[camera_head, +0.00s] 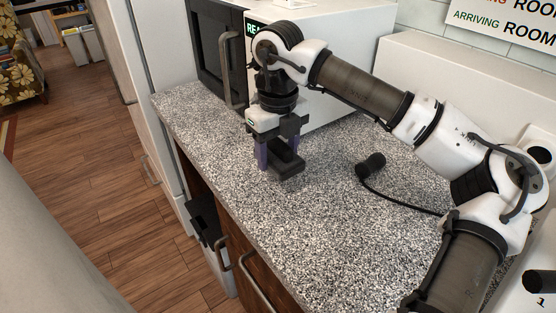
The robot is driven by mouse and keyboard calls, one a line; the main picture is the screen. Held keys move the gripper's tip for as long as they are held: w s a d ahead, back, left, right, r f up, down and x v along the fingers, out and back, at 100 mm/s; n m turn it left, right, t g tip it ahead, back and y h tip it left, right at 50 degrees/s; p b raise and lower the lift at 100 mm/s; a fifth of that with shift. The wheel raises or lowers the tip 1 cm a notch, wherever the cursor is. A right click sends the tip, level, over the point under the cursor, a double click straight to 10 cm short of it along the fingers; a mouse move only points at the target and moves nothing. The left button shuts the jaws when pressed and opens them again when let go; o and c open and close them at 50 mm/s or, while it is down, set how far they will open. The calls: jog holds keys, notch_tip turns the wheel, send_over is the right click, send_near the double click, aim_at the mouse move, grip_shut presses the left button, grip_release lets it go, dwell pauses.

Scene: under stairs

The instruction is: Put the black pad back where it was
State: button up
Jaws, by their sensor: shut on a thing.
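The black pad (287,164) is a small dark block with a raised edge, seen at the lower end of my gripper (278,155). My gripper points down over the speckled counter (300,225), with purple fingers, and is shut on the pad. The fingers partly hide the pad. I cannot tell whether the pad touches the counter or hangs just above it.
A microwave (218,50) with a long handle stands behind my gripper. A dark cylinder (370,165) on a black cable shows over the counter to the right. The counter's front edge drops to wooden cabinets (240,262). The front middle of the counter is clear.

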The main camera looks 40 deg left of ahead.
aim_at(278, 163)
jog(key=shift+f, duration=1.65)
jog(key=o, duration=1.1)
notch_tip(278, 163, up, 12)
jog(key=shift+r, duration=0.2)
